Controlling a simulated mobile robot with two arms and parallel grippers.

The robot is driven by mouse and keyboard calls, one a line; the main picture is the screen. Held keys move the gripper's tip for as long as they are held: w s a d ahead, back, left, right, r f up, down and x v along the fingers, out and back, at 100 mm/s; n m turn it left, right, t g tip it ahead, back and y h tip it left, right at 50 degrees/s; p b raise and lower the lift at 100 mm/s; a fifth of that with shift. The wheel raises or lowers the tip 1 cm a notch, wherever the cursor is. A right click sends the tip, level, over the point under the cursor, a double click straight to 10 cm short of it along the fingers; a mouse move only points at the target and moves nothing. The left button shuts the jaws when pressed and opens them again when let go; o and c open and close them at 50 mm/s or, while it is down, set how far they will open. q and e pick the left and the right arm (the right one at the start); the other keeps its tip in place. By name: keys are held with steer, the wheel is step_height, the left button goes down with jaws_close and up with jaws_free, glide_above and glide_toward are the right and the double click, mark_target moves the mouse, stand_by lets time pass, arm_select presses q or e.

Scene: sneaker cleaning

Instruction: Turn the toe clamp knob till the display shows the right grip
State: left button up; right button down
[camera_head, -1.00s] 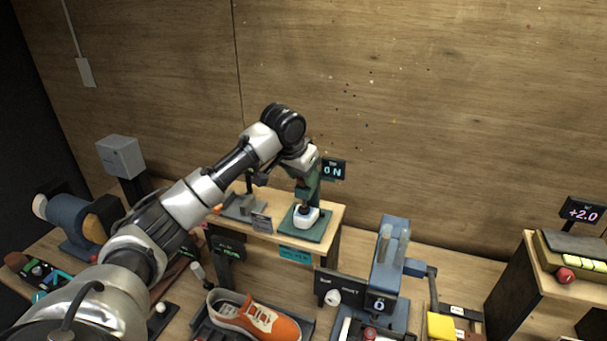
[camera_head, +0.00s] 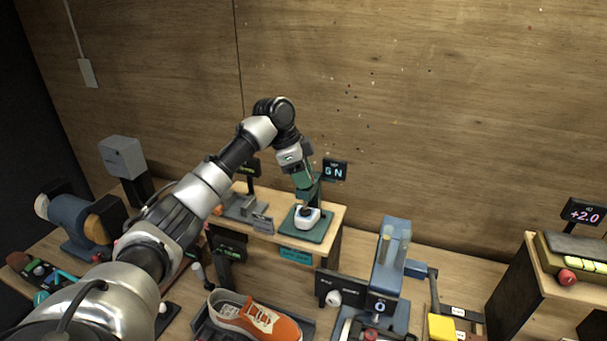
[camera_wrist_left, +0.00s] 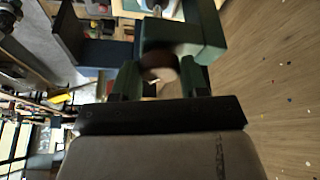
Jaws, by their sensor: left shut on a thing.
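The toe clamp is a green stand (camera_head: 316,232) on the wooden shelf, with a white rounded piece (camera_head: 307,217) on its base. Its small display (camera_head: 335,171) is lit and seems to read 6 N. My left gripper (camera_head: 303,188) reaches down onto the top of the clamp from the left. In the left wrist view, its two fingers (camera_wrist_left: 158,84) are shut on a round brownish knob (camera_wrist_left: 160,66) beside a green block (camera_wrist_left: 190,36) of the clamp. The knob is hidden by the gripper in the head view. My right gripper is not in view.
An orange sneaker (camera_head: 256,317) lies in a dark tray below the shelf. A blue device (camera_head: 389,265) stands right of it. A grey holder (camera_head: 240,207) sits left of the clamp. A display at far right (camera_head: 583,212) reads +2.0.

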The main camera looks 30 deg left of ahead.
arm_select(q)
steer(key=m, duration=0.2)
steer(key=m+g, duration=0.1)
steer(key=shift+w+a+r+m+h, duration=0.1)
steer(key=shift+w+r+m+h, duration=0.1)
steer(key=shift+m+h, duration=0.15)
steer(key=m+g, duration=0.1)
steer(key=m, duration=0.2)
steer(key=shift+m+g, duration=0.35)
steer(key=shift+g, duration=0.05)
steer(key=m+g, duration=0.1)
steer(key=m, duration=0.2)
steer(key=shift+w+m, duration=0.15)
steer(key=shift+m, duration=0.15)
steer(key=shift+m+g+y, duration=0.55)
steer(key=shift+m+g, duration=0.15)
steer(key=shift+m, duration=0.9)
steer(key=shift+r, duration=0.1)
steer(key=o, duration=0.8)
steer(key=shift+o, duration=0.6)
steer(key=shift+f, duration=0.2)
steer(key=shift+w, duration=0.1)
